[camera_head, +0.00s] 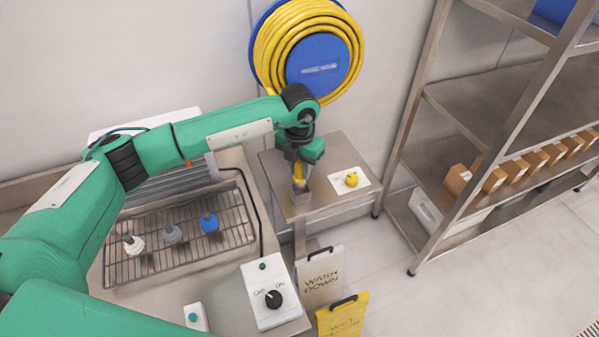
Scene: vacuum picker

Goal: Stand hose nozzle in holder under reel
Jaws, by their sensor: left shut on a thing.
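A yellow hose is coiled on the blue reel (318,66) on the wall. A small steel table (330,150) stands under the reel. A small square steel holder (300,200) stands at the left of this table. My left gripper (300,173) points down right over the holder, shut on the hose nozzle, of which only a yellow part (300,168) shows between the fingers. The nozzle looks upright. Its lower end is hidden, so I cannot tell how far it is inside the holder. My right gripper is not in view.
A yellow knob (351,180) sits on a white plate right of the holder. White, grey and blue nozzle-like pieces (210,223) stand on a wire rack (150,262). A switch box (272,296) and floor signs (320,275) are in front. A steel shelf (425,120) stands right.

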